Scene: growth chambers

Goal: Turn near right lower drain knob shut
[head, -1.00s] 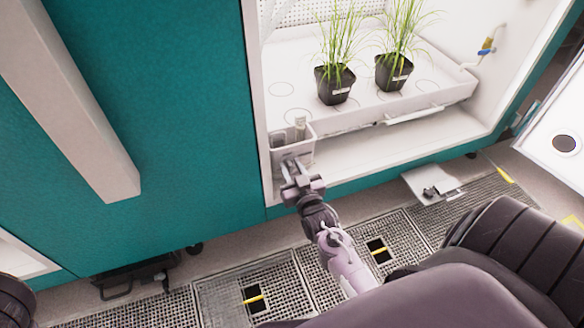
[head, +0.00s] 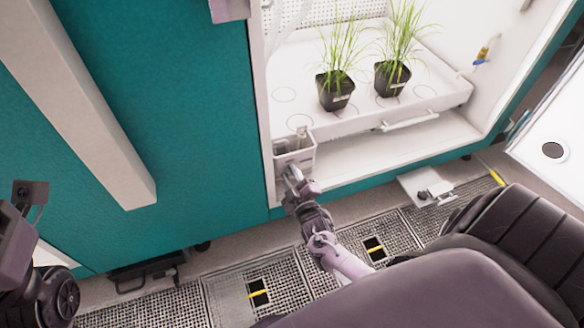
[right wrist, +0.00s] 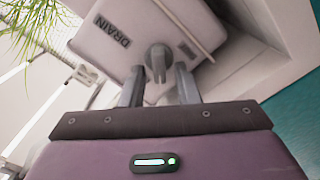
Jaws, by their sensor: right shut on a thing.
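The drain knob (right wrist: 158,60) is a grey knob with a raised grip on a pale box (right wrist: 110,55) marked DRAIN. In the right wrist view the grip points roughly up and down the picture. My right gripper (right wrist: 160,82) has one finger on each side of the knob and is shut on it. In the head view my right gripper (head: 291,172) is at the front of the small white box (head: 308,158) at the chamber's lower left corner, and it hides the knob. Part of my left arm (head: 35,255) shows at the left edge; its jaws cannot be made out.
Two black pots with grass (head: 335,95) stand on a white tray (head: 440,95) in the chamber. A teal panel (head: 180,120) with a long pale handle (head: 80,100) is to the left. Grated floor (head: 225,290) lies below. A pale plate (head: 428,187) sticks out at right.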

